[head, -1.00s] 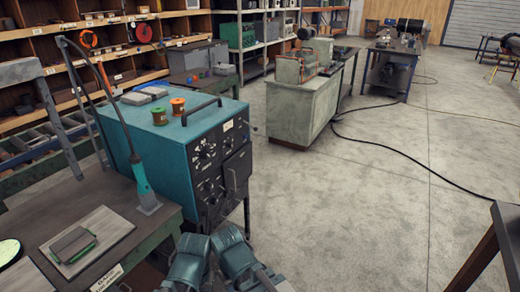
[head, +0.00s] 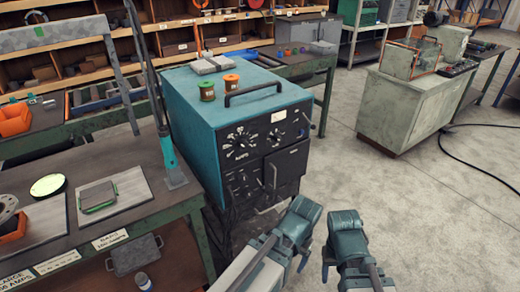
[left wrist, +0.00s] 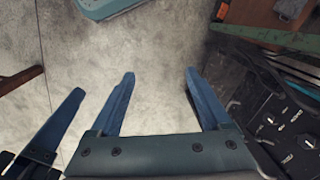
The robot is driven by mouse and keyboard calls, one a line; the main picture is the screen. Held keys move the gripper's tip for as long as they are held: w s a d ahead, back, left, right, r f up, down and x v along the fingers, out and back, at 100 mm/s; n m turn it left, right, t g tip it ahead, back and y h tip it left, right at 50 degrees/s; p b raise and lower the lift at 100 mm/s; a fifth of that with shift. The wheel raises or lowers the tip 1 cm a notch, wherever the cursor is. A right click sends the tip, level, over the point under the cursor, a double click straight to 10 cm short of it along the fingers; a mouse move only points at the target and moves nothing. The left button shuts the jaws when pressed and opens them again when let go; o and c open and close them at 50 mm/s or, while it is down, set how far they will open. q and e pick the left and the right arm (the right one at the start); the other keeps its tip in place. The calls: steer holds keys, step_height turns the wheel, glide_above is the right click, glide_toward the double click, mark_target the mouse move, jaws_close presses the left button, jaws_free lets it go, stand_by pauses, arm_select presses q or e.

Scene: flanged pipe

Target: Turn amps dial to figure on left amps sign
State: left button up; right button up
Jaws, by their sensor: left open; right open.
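The amps dial (head: 242,143) is a black knob in a ring of white marks, on the upper left of the teal welder's black front panel. Its exact pointer setting is too small to read. The left amps sign (head: 18,281) is on the bench edge at the lower left corner, partly cut off, its figure not clearly legible. The right amps sign (head: 110,239) is farther along that edge. My left gripper (left wrist: 160,85) is open and empty above the floor, with the panel at right. My right gripper (head: 345,245) is open and empty, right of the welder's front.
The welder (head: 190,105) carries a handle and two spools on top. A grey cabinet (head: 405,110) stands at the back right.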

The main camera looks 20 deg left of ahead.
arm_select(q)
steer(key=w+a+f+m+t+y+b, duration=0.1)
steer(key=w+a+f+b, duration=0.15)
steer(key=a, duration=0.25)
steer(key=w+a+f+t+y+b, duration=0.1)
steer(key=w+a+b, duration=0.1)
steer(key=w+a, duration=0.15)
steer(key=w+a+f+m+y+b, duration=0.1)
steer(key=w+a+f+y+b, duration=0.15)
steer(key=a, duration=0.35)
steer(key=w+d+r+m+t+y, duration=0.1)
steer(key=w+r+m+t+y, duration=0.3)
steer(key=r+m, duration=0.3)
steer(key=w+d+r+m+t+y, duration=0.1)
steer(key=w+r+m+t+y, duration=0.4)
steer(key=r, duration=0.8)
steer(key=w+m, duration=0.2)
steer(key=m, duration=0.1)
steer(key=shift+r, duration=0.15)
steer(key=shift+w+a, duration=0.1)
steer(key=shift+w, duration=0.05)
